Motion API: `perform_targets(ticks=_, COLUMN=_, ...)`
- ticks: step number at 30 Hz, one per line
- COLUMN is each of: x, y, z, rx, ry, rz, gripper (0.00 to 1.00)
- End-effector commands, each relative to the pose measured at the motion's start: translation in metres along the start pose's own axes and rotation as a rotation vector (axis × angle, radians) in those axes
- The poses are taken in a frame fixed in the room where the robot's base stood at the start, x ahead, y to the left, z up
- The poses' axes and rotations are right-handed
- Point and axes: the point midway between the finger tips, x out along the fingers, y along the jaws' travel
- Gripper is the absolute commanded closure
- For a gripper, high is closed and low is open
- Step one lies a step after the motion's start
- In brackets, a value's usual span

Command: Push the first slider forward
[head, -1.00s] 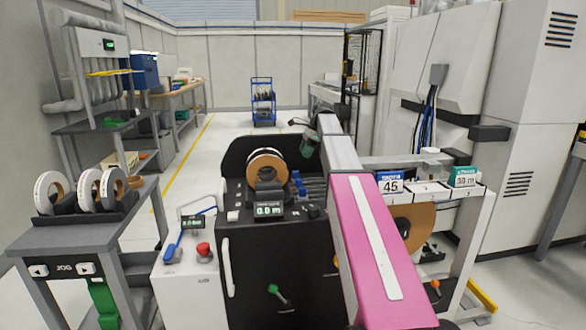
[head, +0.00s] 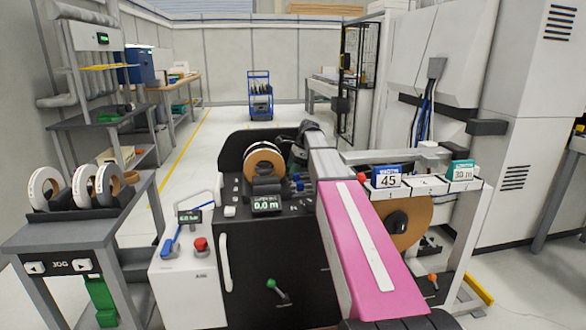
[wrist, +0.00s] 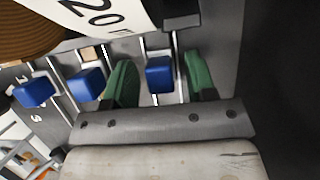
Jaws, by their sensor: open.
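Three blue sliders show in a row on the grey panel in the wrist view. The one at the right (wrist: 160,75) stands in its slot between my gripper's (wrist: 161,78) two green fingers. The fingers are apart, one on each side of it, with a gap visible on both sides. The middle slider (wrist: 87,84) is just left of the left finger, and another slider (wrist: 33,92) is at the far left. In the head view the sliders (head: 298,184) are small, behind the black machine's display, with my gripper (head: 298,160) low over them, partly hidden.
A brown tape roll (wrist: 28,30) and a white card marked 20 (wrist: 112,14) lie close beyond the sliders in the wrist view. In the head view, a tape roll (head: 262,163) stands left of the sliders and a black display (head: 266,204) is in front.

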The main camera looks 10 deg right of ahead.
Motion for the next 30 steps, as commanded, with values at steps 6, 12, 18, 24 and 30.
perform_targets(ticks=6, x=0.001, y=0.0, z=0.0, rx=0.0, ry=0.0, rz=0.0, gripper=0.49)
perform_targets(ticks=12, x=0.001, y=0.0, z=0.0, rx=0.0, ry=0.0, rz=0.0, gripper=0.98)
perform_targets(ticks=18, x=0.0, y=0.0, z=-0.003, rx=0.0, ry=0.0, rz=0.0, gripper=1.0)
perform_targets(ticks=24, x=-0.01, y=-0.001, z=-0.027, rx=0.003, ry=0.0, rz=0.0, gripper=1.0)
perform_targets(ticks=30, x=-0.018, y=0.0, z=-0.044, rx=0.001, ry=0.0, rz=0.0, gripper=1.0)
